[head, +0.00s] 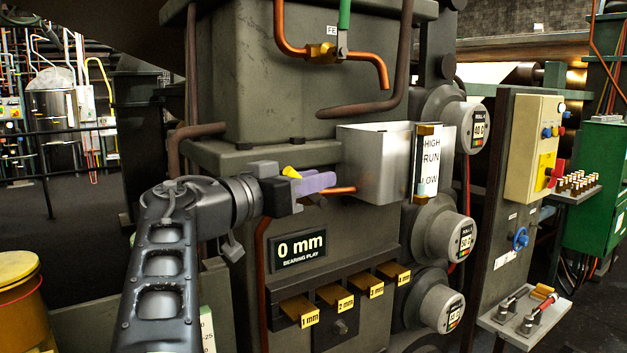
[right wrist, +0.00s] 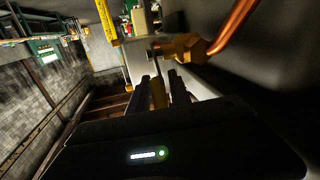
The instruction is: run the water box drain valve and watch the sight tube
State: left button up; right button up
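The grey water box (head: 368,165) sits on the front of the dark machine. The sight tube (head: 416,163) stands upright at its right edge between brass ends, beside a white scale reading HIGH, RUN, LOW; I cannot make out a level in it. A copper drain pipe (head: 340,190) runs from the box's lower left. My right gripper (head: 312,184) is at the drain valve, left of the box. Its fingers, in the right wrist view (right wrist: 165,90), close around the yellow valve handle (right wrist: 158,93). The brass valve body (right wrist: 183,46) shows just beyond. My left gripper is out of view.
A green-handled brass feed valve (head: 323,52) and copper spout are above the box. Below are a "0 mm" bearing play sign (head: 298,248) and several yellow-tagged blocks (head: 338,298). Round roll gauges (head: 450,238) and a switch panel (head: 540,145) stand to the right.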

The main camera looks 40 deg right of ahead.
grip_shut()
dwell(1.1)
